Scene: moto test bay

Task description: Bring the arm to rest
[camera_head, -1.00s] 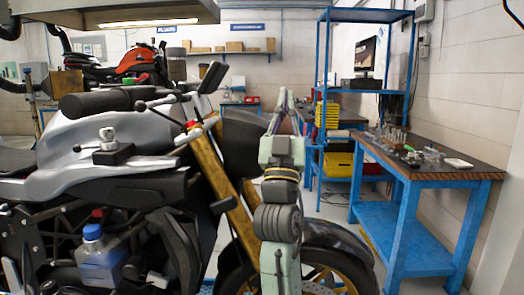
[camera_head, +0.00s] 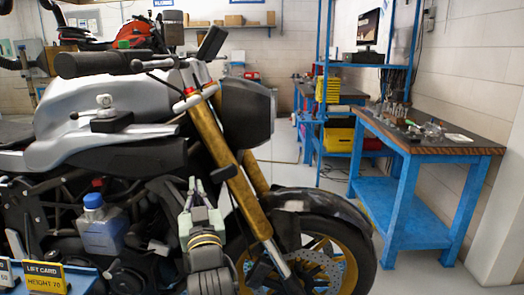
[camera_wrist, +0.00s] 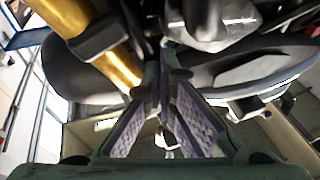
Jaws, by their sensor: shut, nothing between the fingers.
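My gripper (camera_head: 196,188) is in front of the motorcycle's side in the head view, low and left of the gold fork (camera_head: 226,170). Its fingers point up and it holds nothing. In the wrist view the fingers of my gripper (camera_wrist: 164,85) come together at their tips, with purple ridged pads facing inward. My arm comes up from the bottom of the head view. I cannot tell how far the gripper stands from the motorcycle (camera_head: 110,150).
A bottle with a blue cap (camera_head: 100,228) is by the engine, left of my gripper. The front wheel (camera_head: 325,255) is to the right.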

